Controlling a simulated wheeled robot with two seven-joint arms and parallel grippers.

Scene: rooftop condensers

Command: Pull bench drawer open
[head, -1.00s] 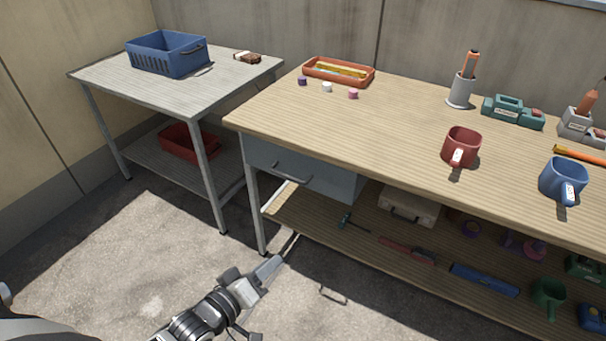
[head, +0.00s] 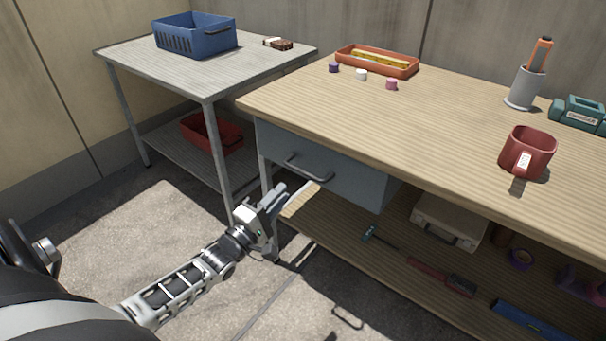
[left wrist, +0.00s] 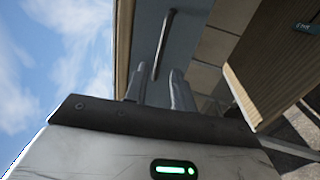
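The bench drawer (head: 345,185) is a grey-blue box under the left end of the wooden workbench (head: 420,125). It looks shut. Its dark bar handle (head: 307,168) shows on the front; in the left wrist view the handle (left wrist: 163,45) lies ahead of the fingers, in line with the gap between them. My left gripper (head: 284,191) is just below and left of the handle in the head view, apart from it. In the left wrist view its two fingers (left wrist: 158,88) are apart with nothing between them. My right gripper is not in view.
The bench's lower shelf (head: 300,202) extends close behind my left gripper, with a beige case (head: 450,218) and tools. A grey side table (head: 185,75) holds a blue basket (head: 195,38). A red mug (head: 527,152) stands on the bench. Floor (head: 170,225) in front is clear.

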